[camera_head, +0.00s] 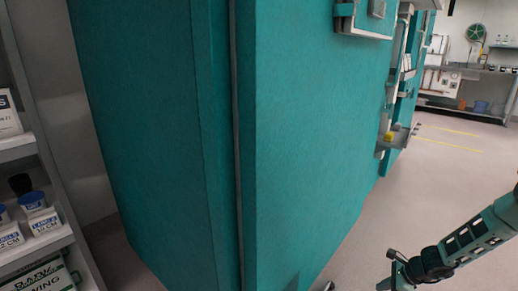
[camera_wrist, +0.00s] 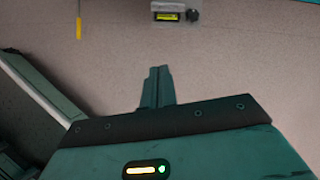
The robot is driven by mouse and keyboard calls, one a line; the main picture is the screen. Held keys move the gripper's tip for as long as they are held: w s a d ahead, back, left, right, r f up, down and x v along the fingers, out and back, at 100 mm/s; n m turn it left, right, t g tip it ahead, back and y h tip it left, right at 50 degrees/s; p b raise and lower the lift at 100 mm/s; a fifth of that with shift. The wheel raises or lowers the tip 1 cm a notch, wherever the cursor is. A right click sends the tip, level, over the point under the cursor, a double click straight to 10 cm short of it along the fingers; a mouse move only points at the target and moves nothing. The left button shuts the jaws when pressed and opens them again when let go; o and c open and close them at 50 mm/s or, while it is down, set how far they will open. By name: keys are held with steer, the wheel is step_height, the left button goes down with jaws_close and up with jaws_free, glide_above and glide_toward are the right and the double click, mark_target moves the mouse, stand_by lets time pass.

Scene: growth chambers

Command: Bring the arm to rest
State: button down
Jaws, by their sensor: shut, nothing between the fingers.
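My arm (camera_head: 470,240) reaches in from the lower right of the head view, over the pale floor. My gripper (camera_head: 390,272) is at its lower left end, small in that view and apart from the teal cabinet. In the wrist view my gripper (camera_wrist: 156,86) shows its fingers together at the middle, with nothing between them.
A large teal chamber (camera_head: 300,130) fills the middle of the head view. A shelf (camera_head: 45,205) with boxes stands at the left. Open floor (camera_head: 440,185) lies at the right, with shelving (camera_head: 465,105) far back.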

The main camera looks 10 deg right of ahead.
steer(key=w+a+r+n+g+y, duration=0.1)
steer(key=w+a+r+n, duration=0.25)
steer(key=a+r, duration=0.3)
steer(key=w+a+r+n+g, duration=0.1)
steer(key=w+a+r+n, duration=0.1)
steer(key=a+r+n, duration=0.4)
steer(key=s+a+r+n+g, duration=0.1)
steer(key=s+a+r+n, duration=0.25)
steer(key=a+r, duration=0.5)
steer(key=s+a+r+n+g, duration=0.1)
steer(key=s+a+r+n, duration=0.2)
steer(key=a+r+n, duration=0.35)
steer(key=s+a+r+n+g+h, duration=0.1)
steer(key=s+a+r+n+h, duration=0.1)
steer(key=s+a+r+n, duration=0.65)
steer(key=s+a+r+n+h, duration=0.1)
steer(key=s+r+n, duration=0.1)
steer(key=s, duration=0.6)
steer(key=s+a+r+n+h, duration=0.2)
steer(key=s+r+n, duration=0.1)
steer(key=s, duration=0.5)
step_height(320, 180, up, 22)
steer(key=p, duration=2.2)
steer(key=shift+d, duration=0.3)
